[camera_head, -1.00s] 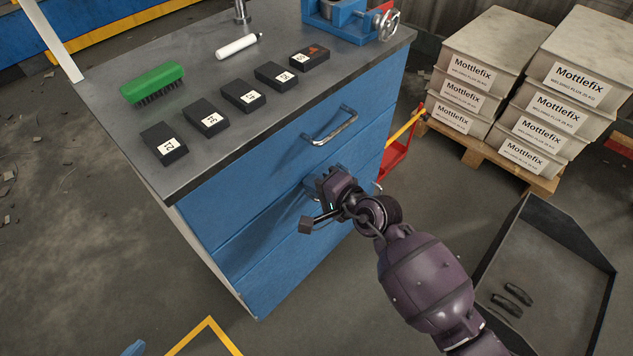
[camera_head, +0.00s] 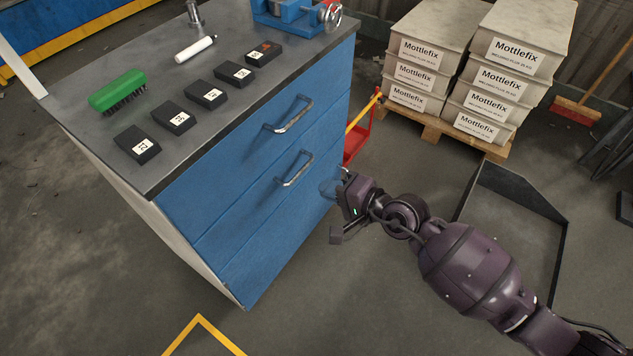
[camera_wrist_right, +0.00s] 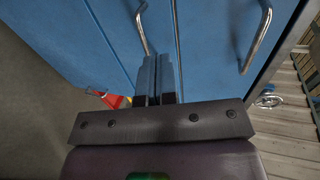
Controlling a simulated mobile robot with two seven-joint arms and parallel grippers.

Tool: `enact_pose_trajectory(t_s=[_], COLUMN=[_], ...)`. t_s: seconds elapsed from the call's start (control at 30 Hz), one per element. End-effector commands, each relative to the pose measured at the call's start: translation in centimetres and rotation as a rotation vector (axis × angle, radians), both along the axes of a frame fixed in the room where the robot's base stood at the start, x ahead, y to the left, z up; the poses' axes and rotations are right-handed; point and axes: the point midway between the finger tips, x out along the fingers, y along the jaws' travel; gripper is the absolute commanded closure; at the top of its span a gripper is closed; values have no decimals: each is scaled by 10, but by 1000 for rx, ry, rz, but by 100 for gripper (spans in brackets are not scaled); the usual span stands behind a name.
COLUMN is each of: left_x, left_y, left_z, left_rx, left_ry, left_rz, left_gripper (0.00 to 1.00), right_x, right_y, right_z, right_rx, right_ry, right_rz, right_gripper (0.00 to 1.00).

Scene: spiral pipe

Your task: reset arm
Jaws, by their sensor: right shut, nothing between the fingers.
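My right arm comes in from the lower right in the head view. Its gripper (camera_head: 334,188) is beside the right part of the blue drawer cabinet (camera_head: 225,235), in front of the drawer fronts. In the right wrist view the two blue fingers (camera_wrist_right: 158,78) are together and empty. They point at the cabinet's blue fronts (camera_wrist_right: 215,40), with a metal handle to either side. Whether the fingertips touch the cabinet cannot be told. My left gripper is not in view.
The worktop carries a green brush (camera_head: 117,92), several black numbered blocks (camera_head: 173,118), a white cylinder (camera_head: 196,49) and a blue vise (camera_head: 290,12). Mottlefix boxes (camera_head: 500,85) stand on a pallet (camera_head: 450,135). A dark open bin (camera_head: 510,215) lies right.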

Motion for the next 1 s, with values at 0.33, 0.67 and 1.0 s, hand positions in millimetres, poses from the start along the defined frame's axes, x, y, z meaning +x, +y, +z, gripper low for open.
enact_pose_trajectory(t_s=[0.33, 0.67, 1.0], left_x=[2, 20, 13], left_y=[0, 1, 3], left_z=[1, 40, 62], left_rx=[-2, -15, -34], left_ry=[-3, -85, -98], left_rz=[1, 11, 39], left_gripper=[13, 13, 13], right_x=[-4, -47, -104], right_y=[-4, -26, -98], right_z=[2, 55, 94], right_rx=[13, 647, 1682], right_ry=[11, 500, 1225], right_rz=[-5, -247, -568], right_gripper=[100, 100, 100])
